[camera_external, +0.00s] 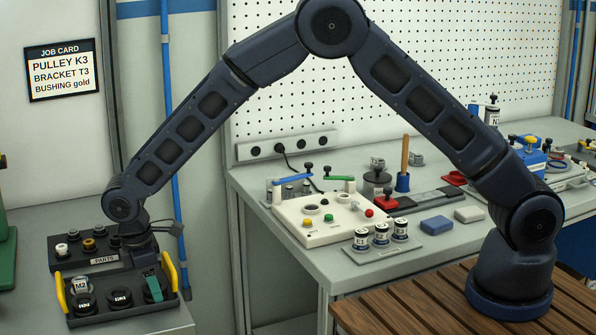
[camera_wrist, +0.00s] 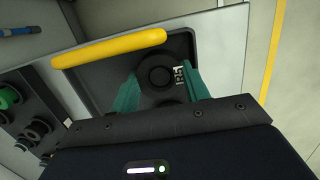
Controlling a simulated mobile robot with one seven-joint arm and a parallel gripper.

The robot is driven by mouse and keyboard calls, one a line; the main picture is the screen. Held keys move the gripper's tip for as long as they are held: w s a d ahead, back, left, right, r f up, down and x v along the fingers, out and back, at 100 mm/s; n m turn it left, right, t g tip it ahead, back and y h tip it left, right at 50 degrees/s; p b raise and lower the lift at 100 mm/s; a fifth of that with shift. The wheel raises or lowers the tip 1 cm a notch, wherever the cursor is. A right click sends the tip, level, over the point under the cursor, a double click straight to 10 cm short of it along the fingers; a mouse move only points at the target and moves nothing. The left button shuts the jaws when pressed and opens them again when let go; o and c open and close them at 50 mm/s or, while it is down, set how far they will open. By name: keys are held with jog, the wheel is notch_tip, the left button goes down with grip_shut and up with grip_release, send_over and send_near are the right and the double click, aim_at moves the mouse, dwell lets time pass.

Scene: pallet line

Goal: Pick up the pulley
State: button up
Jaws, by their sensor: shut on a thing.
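My gripper (camera_wrist: 160,86) has its two green fingers on either side of a black round pulley (camera_wrist: 156,72) in the wrist view, shut on it. White marking shows on the pulley's right side, too small and turned to read surely. In the external view my gripper (camera_external: 153,286) reaches down at the right end of a dark tray (camera_external: 112,318); its finger hides most of this pulley. Two more black pulleys with white marks, one at the left (camera_external: 83,304) and one in the middle (camera_external: 120,298), lie in the tray's front row.
The tray has yellow handles, one at its left (camera_external: 61,292) and one at its right (camera_external: 170,270). A parts rack (camera_external: 84,262) with several small pieces stands behind. The job card (camera_external: 62,70) lists PULLEY K3.

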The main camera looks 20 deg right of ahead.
notch_tip(320, 180, up, 20)
dwell(0.6)
jog(key=shift+w, duration=0.1)
jog(key=w+d+r+m, duration=0.1)
jog(key=w+d+m, duration=0.3)
jog(key=w+d, duration=2.2)
jog(key=w+d+m, duration=0.2)
jog(key=w+d, duration=0.4)
jog(key=d, duration=1.2)
jog(key=w+d+m+g, duration=0.1)
jog(key=w+d+m, duration=0.2)
jog(key=d, duration=1.4)
jog(key=w+r, duration=0.1)
jog(key=w, duration=0.3)
jog(key=shift+d+y, duration=0.3)
jog(key=shift+d, duration=0.1)
notch_tip(320, 180, down, 20)
jog(key=shift+f, duration=0.1)
